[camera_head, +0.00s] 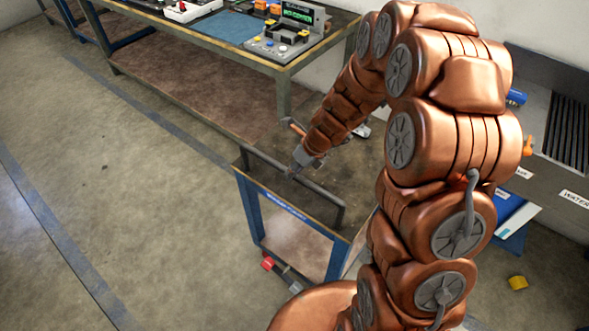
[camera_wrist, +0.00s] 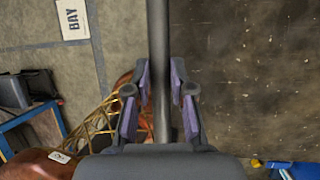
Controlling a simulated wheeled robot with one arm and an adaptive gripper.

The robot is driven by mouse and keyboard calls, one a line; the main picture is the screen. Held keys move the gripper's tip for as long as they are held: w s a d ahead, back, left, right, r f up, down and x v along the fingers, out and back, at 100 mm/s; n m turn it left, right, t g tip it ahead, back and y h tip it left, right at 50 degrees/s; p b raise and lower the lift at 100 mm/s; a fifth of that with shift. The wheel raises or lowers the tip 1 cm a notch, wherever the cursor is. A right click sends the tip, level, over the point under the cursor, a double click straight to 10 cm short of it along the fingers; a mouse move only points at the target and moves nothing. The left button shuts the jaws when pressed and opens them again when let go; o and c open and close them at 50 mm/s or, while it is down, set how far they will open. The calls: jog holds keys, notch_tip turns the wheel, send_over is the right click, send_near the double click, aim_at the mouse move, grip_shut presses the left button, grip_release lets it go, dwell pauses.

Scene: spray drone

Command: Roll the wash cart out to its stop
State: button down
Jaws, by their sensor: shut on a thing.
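The wash cart (camera_head: 250,208) has a blue frame, a lower shelf and a grey handle bar (camera_head: 262,161) along its top. It stands on the floor in the middle of the head view, below the workbench. My gripper (camera_head: 298,168) is at the middle of the handle bar. In the wrist view, the bar (camera_wrist: 158,50) runs between the purple pads of my gripper (camera_wrist: 160,90), which is shut on it. A red caster part (camera_head: 268,264) shows at the cart's lower front. My arm hides the cart's right side. No stop mark is clearly visible.
A workbench (camera_head: 190,48) with a blue mat (camera_head: 228,28) and devices stands behind the cart. A grey sink unit (camera_head: 545,185) labelled WATER is at the right. A yellow object (camera_head: 517,282) lies on the floor. The floor left of the cart is open, with dark stripes (camera_head: 62,240).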

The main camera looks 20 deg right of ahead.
jog(key=shift+s+a, duration=0.15)
jog(key=shift+a, duration=0.1)
jog(key=c, duration=1)
grip_release()
jog(key=shift+d, duration=0.1)
jog(key=shift+d+r, duration=0.25)
jog(key=shift+r, duration=0.35)
jog(key=v, duration=1)
jog(key=shift+s+d+r, duration=0.1)
jog(key=shift+d+r, duration=0.05)
jog(key=shift+r, duration=0.15)
